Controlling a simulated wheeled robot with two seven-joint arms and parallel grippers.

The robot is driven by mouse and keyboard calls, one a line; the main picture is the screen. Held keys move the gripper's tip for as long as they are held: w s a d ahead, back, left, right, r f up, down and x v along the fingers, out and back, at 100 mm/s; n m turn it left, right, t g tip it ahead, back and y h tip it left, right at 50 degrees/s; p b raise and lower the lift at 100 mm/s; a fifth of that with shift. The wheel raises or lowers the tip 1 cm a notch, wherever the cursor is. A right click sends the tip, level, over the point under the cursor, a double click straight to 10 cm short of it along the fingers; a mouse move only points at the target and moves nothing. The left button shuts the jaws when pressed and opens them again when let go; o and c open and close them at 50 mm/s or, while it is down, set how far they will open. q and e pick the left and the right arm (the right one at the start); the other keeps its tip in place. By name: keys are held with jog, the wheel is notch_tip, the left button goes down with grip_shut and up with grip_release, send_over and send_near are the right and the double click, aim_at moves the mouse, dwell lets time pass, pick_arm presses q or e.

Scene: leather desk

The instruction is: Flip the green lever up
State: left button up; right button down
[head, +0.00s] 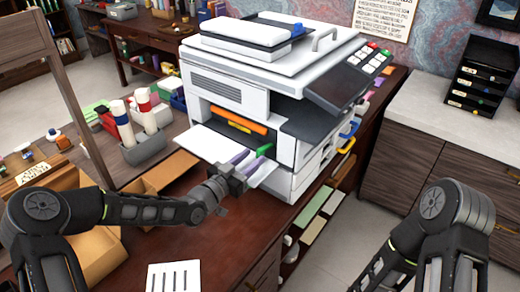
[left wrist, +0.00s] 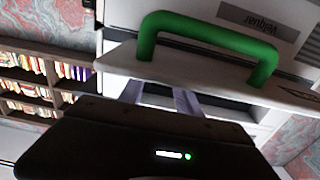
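The green lever (head: 265,150) is a small handle at the open front of the white printer (head: 240,94). In the left wrist view the green lever (left wrist: 205,32) is a large U-shaped bar across the upper middle, in front of a label. My left gripper (head: 251,160) is at the lever, just below and left of it in the head view. Its two lilac fingers (left wrist: 158,94) stand apart with nothing seen between them. Their tips are hidden at the edge of a white panel, so I cannot tell if they touch the lever. My right gripper is out of view.
An opened white flap (head: 205,143) and an orange bar (head: 238,119) are on the printer's front. A caddy (head: 146,149) with bottles stands left. A cardboard box (head: 95,255) and a white sheet (head: 173,276) lie nearer. The desk below the left gripper is clear.

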aim_at(258, 153)
pick_arm(q)
jog(key=shift+p+x, duration=0.5)
jog(key=shift+x, duration=1.9)
jog(key=shift+c, duration=0.2)
grip_shut()
